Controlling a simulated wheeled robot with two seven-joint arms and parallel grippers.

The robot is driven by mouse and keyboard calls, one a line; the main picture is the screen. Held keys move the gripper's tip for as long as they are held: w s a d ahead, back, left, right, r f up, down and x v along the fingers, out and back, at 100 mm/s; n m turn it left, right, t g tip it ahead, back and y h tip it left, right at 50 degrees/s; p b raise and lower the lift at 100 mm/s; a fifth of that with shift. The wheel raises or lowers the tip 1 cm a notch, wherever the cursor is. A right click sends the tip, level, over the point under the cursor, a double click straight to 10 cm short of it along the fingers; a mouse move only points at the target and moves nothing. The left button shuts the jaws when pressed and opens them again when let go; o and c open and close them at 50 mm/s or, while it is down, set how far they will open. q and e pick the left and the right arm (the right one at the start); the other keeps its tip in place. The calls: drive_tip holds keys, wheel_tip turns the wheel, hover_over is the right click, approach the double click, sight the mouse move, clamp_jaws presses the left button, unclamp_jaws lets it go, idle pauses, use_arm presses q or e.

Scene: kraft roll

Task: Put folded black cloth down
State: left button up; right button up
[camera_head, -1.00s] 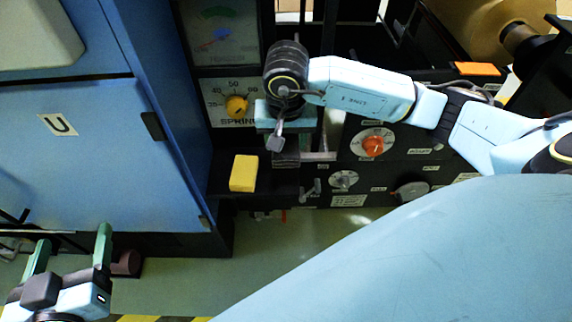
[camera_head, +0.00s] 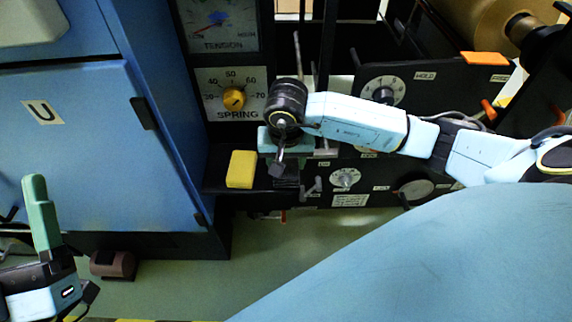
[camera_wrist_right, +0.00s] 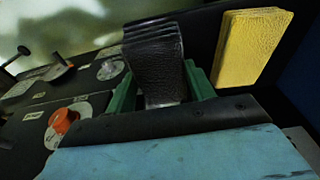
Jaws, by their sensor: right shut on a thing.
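The folded black cloth (camera_wrist_right: 153,55) is between the green fingers of my right gripper (camera_wrist_right: 160,88) in the right wrist view. In the head view my right gripper (camera_head: 285,158) is over the dark shelf (camera_head: 222,172), and the cloth (camera_head: 286,183) shows just below it, partly hidden by the wrist. My left gripper (camera_head: 42,215) is at the lower left, away from the shelf. Only one green finger shows clearly.
Behind the shelf is a panel with the yellow SPRING knob (camera_head: 233,98). Dials and levers line the black panel (camera_head: 350,180) at the right. A blue cabinet (camera_head: 90,150) stands at the left. Open floor (camera_head: 250,255) lies in front.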

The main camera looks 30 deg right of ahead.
use_arm(q)
drive_tip(key=shift+s+r+t, duration=0.15)
drive_tip(key=shift+s+t, duration=0.05)
drive_tip(key=shift+t, duration=0.1)
use_arm(e)
drive_tip(key=shift+f, duration=0.35)
drive_tip(key=shift+f, duration=0.2)
drive_tip(key=o, duration=0.9)
use_arm(q)
drive_tip(key=shift+s+a+r, duration=0.1)
drive_tip(key=shift+s+r, duration=0.05)
use_arm(e)
drive_tip(key=shift+o, duration=0.2)
drive_tip(key=shift+r, duration=0.1)
